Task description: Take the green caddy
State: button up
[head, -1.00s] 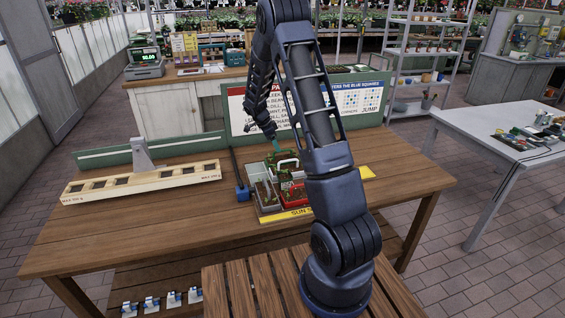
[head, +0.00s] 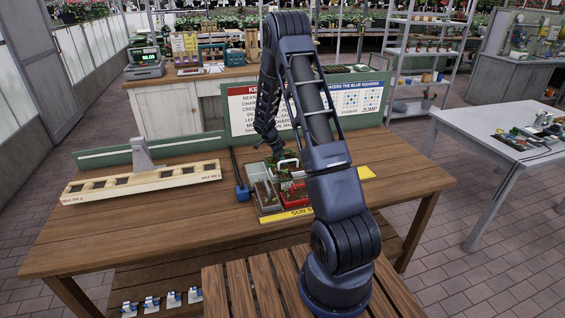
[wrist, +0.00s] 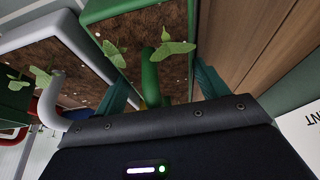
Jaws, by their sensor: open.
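The green caddy (wrist: 192,38) holds dark soil and pale green seedlings in the wrist view. Its upright green handle (wrist: 150,80) stands between the two teal fingers of my gripper (wrist: 164,86). The fingers are open, one on each side of the handle, with gaps showing. In the head view my gripper (head: 275,149) is low over the back of the caddy group, and its fingertips are hidden among the plants there. The green caddy is mostly hidden in that view.
A white-handled caddy (wrist: 45,50) stands close beside the green one. A red caddy (head: 297,192) is nearer the front, behind a yellow sign strip (head: 286,215). A blue block (head: 242,194) and a long wooden balance (head: 145,181) are left. The table's front left is clear.

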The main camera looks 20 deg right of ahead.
jog(key=c, duration=0.8)
jog(key=shift+r, duration=0.15)
